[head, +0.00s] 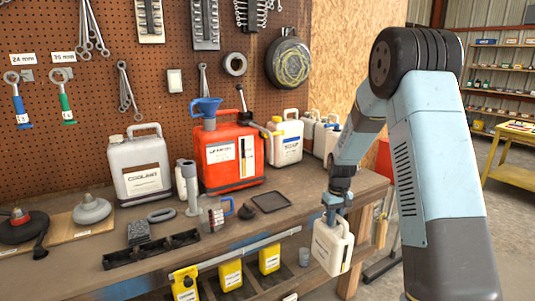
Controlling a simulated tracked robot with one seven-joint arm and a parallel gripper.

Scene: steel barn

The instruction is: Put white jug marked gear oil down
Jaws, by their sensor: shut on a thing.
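A white jug (331,246) with a dark-edged label hangs from my gripper (334,213), its label too small to read. My gripper is shut on the jug at its top handle. The jug is slightly tilted and appears in front of the workbench's front edge, near its right end. The wooden workbench (290,216) has its top a little above the jug in the picture. I cannot tell how far the jug is from the bench edge.
A grey coolant jug (140,167), a red can (228,158) with a blue funnel and a white jug (285,140) stand along the back. A black tray (270,202) lies near the middle. Yellow bottles (230,274) stand below the bench top. The bench's right front is fairly clear.

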